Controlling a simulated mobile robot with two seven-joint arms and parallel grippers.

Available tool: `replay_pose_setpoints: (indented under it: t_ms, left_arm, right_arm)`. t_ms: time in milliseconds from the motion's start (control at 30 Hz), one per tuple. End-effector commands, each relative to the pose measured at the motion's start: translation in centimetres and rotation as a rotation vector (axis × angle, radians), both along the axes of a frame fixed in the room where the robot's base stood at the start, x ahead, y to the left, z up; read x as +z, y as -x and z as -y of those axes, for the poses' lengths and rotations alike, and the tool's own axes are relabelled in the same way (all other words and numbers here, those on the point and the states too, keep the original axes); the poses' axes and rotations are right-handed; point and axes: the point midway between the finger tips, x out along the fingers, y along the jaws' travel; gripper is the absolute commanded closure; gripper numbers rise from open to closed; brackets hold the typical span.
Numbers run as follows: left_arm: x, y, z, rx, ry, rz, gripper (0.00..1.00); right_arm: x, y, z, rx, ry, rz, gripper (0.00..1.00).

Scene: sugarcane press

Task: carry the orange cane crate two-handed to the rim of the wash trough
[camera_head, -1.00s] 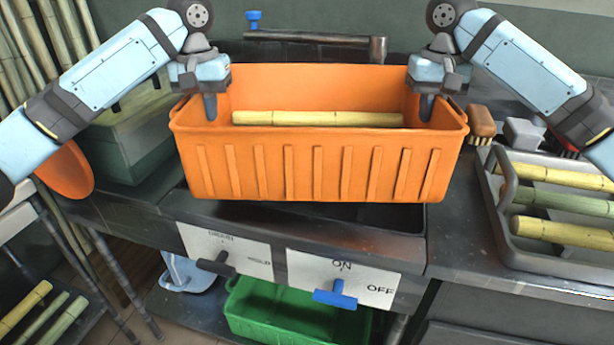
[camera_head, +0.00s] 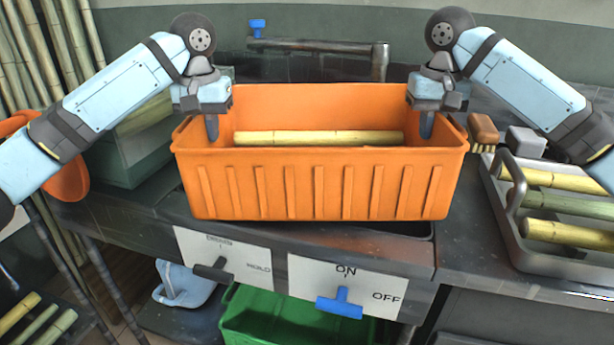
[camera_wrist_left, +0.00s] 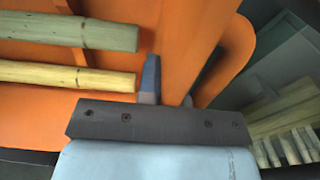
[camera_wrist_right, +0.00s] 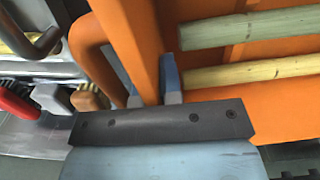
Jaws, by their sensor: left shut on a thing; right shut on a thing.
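The orange cane crate (camera_head: 320,190) is in the middle of the head view, roughly level, over the wash trough (camera_head: 395,226). It hides most of the trough. A yellow cane (camera_head: 320,138) lies inside it; the left wrist view also shows a green cane (camera_wrist_left: 70,32) in it. My left gripper (camera_head: 211,125) is shut on the crate's left end wall, one finger inside. My right gripper (camera_head: 427,122) is shut on the right end wall in the same way. Whether the crate's underside touches the trough rim cannot be told.
A tap pipe (camera_head: 320,46) with a blue handle stands behind the crate. A grey tray of canes (camera_head: 515,225) and brushes (camera_head: 482,130) are close on the right. A green box (camera_head: 140,150) stands at left. A blue valve handle (camera_head: 340,304) sticks out in front.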

Motion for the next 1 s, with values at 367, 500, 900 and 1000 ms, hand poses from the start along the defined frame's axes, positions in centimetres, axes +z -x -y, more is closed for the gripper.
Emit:
replay_pose_setpoints:
  t_ms: [367, 500, 900, 1000]
  left_arm:
    - [-1.0, 0.0, -0.2, 0.003, -0.006, -0.006, 0.69]
    - [-1.0, 0.0, -0.2, 0.003, -0.005, -0.004, 0.69]
    - [2.9, 0.3, -0.6, 0.004, 0.0, 0.006, 0.69]
    - [4.6, 0.5, -0.8, 0.004, 0.001, 0.007, 0.69]
  right_arm:
    - [-2.0, 0.0, -0.3, 0.002, -0.004, -0.019, 0.69]
    - [-2.0, 0.0, -0.3, 0.003, -0.003, -0.02, 0.69]
    - [-2.0, 0.1, -0.3, 0.004, -0.002, -0.02, 0.69]
    - [-2.0, 0.1, -0.3, 0.004, -0.002, -0.02, 0.69]
